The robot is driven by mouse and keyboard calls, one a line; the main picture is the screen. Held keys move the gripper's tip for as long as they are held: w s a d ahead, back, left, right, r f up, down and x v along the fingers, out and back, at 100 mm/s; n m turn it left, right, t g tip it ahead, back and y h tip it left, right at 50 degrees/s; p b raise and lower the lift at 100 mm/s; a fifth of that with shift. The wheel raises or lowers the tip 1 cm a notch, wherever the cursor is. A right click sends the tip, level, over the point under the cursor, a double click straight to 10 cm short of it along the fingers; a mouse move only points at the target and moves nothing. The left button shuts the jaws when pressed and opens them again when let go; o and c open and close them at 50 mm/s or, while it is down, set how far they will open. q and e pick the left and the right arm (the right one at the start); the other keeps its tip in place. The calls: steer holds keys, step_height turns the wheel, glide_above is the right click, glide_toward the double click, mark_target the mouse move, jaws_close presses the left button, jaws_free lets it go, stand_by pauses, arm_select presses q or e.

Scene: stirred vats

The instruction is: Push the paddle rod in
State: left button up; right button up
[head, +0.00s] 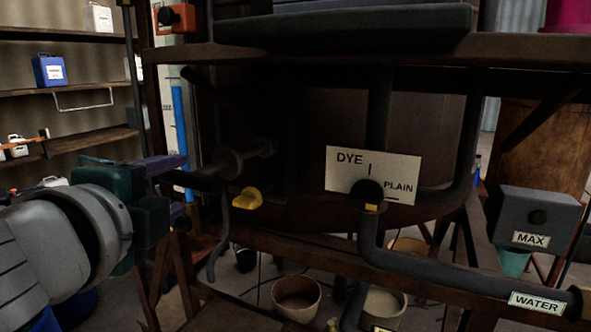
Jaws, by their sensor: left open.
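The paddle rod (205,176) is a dark bar in the head view, left of centre, running through a round collar (229,163) on the dark vat (300,130). Its near end reaches my left gripper (183,184), which comes in from the left. The gripper's purple fingers are open, one above and one below the rod's end. I cannot tell whether either finger touches the rod, as the dark parts blend together. My right gripper is not in view.
A yellow-handled tap (248,198) sits just right of and below the rod. A DYE/PLAIN plate (345,168) with a knob, grey pipes (400,258) and a MAX box (538,220) stand to the right. Buckets (296,293) are below. Shelves (85,88) stand at the left.

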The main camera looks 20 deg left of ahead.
mark_target(208, 171)
arm_select(q)
steer(key=p+x, duration=0.1)
steer(key=x, duration=0.7)
steer(key=c, duration=0.9)
jaws_close()
steer(key=shift+f, duration=0.15)
stand_by(0.3)
